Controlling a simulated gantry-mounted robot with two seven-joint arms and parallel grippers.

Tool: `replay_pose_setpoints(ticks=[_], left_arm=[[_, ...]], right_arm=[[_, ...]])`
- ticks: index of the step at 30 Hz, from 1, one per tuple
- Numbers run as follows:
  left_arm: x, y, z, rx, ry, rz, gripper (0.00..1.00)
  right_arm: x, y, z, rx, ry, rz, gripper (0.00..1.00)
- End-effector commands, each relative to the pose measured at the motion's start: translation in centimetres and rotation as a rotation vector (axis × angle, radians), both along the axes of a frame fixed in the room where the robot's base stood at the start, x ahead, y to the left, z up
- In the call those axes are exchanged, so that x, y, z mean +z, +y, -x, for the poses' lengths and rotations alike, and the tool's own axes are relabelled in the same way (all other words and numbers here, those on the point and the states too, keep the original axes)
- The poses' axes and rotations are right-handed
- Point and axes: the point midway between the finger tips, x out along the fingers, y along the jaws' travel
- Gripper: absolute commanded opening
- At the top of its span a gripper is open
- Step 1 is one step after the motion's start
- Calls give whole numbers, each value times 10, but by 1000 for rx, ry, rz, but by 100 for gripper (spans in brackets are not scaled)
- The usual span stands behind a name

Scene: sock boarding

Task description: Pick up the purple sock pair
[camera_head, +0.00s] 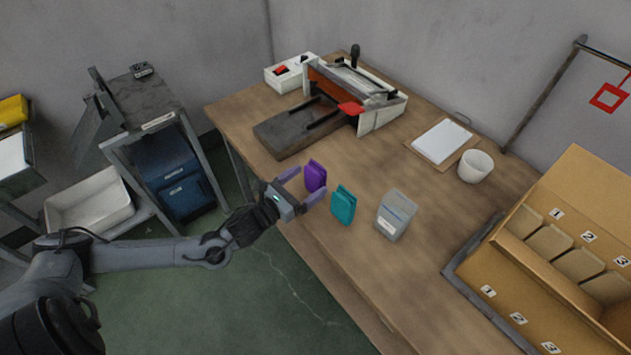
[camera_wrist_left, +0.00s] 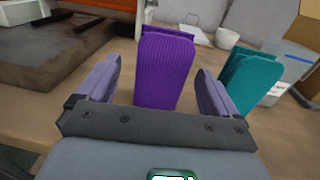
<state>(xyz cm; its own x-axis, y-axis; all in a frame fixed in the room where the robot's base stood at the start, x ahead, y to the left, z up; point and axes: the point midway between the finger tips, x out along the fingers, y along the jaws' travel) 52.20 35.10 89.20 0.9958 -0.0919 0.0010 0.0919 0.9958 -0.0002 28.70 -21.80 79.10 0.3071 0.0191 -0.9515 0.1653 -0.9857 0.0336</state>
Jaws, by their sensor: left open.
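The purple sock pair (camera_head: 315,176) stands upright on the wooden table near its front edge. In the left wrist view the purple sock pair (camera_wrist_left: 166,70) shows ribbed knit and sits between the two fingers, with gaps on both sides. My left gripper (camera_head: 302,184) is open around it; in the left wrist view the open left gripper (camera_wrist_left: 155,85) reaches from the near side. My right gripper is not in view.
A teal sock pair (camera_head: 343,205) stands close to the right of the left gripper. A clear container (camera_head: 395,214) stands beyond it. A press machine (camera_head: 358,93) is at the back. A cardboard box (camera_head: 585,190) with numbered compartments is at right. The table (camera_head: 330,255) is bare near its front edge.

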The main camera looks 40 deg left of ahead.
Motion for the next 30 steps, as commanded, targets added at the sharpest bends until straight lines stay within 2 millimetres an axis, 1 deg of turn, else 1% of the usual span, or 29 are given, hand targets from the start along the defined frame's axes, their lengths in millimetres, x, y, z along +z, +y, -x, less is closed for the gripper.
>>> replay_pose_setpoints(ticks=[5,11,15,19,26,29,30], left_arm=[[-2,-1,-9,0,-1,0,94],[-6,-6,-32,2,-2,1,94],[-5,-7,-47,1,-1,0,94],[-4,-8,-52,1,-1,1,94],[-5,-8,-53,0,1,0,94],[-5,-8,-53,0,1,0,80],[-5,-8,-53,0,1,0,74]], right_arm=[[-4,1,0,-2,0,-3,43],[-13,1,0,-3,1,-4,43],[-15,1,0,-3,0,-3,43],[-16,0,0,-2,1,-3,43],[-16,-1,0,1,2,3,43],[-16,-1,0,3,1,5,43],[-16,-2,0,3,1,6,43]])
